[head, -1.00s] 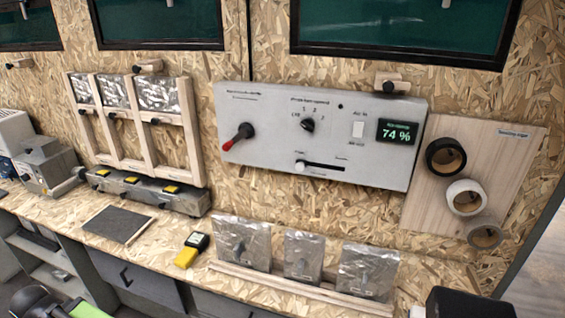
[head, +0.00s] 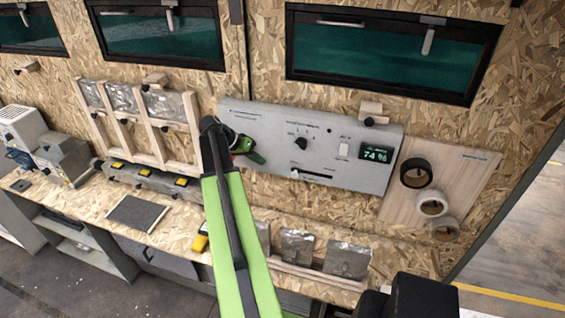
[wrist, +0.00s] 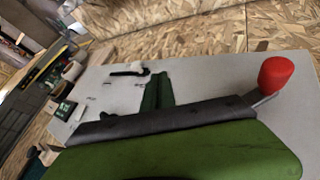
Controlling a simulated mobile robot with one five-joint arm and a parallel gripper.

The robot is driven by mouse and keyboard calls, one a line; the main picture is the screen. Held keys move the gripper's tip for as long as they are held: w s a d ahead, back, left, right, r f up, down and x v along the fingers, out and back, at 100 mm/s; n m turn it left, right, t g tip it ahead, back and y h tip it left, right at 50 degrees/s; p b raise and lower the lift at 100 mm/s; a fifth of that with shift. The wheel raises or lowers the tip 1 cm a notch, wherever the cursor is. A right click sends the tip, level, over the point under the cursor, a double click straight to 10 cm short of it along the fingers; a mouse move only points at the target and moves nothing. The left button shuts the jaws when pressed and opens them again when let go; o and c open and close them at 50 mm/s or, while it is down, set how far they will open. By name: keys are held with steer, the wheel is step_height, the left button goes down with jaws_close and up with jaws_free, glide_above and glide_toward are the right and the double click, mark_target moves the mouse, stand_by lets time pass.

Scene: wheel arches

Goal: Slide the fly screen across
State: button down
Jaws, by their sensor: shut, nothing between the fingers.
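A black-framed window (head: 385,62) with a dark green pane is at the top of the head view. A thin light bar (head: 340,23) and a grey lever (head: 428,38) are at its upper edge. I cannot tell which part is the fly screen. My gripper (head: 252,152) is shut and empty, in front of the left part of the grey control panel (head: 375,182), below and left of this window. In the wrist view a red knob (wrist: 275,74) on a metal stem stands at the right, beside my green gripper parts; whether they touch is unclear.
Two more windows (head: 157,40) continue to the left. A small wooden block with a black knob (head: 371,112) sticks out above the panel. Tape rolls (head: 432,203) hang at the right. Silver pouches (head: 347,260) stand on the bench below.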

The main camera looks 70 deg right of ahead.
mark_target(295, 173)
steer(key=s+d+f+b, duration=0.1)
steer(key=s+f+b, duration=0.1)
steer(key=s+d+f+b, duration=0.2)
steer(key=s+f, duration=0.1)
steer(key=s+d+f+b, duration=0.1)
steer(key=s+f+b, duration=0.1)
steer(key=s+b, duration=0.1)
steer(key=shift+s+d+f, duration=0.15)
steer(key=shift+s+d, duration=0.05)
steer(key=shift+s+a, duration=0.1)
steer(key=shift+a, duration=0.05)
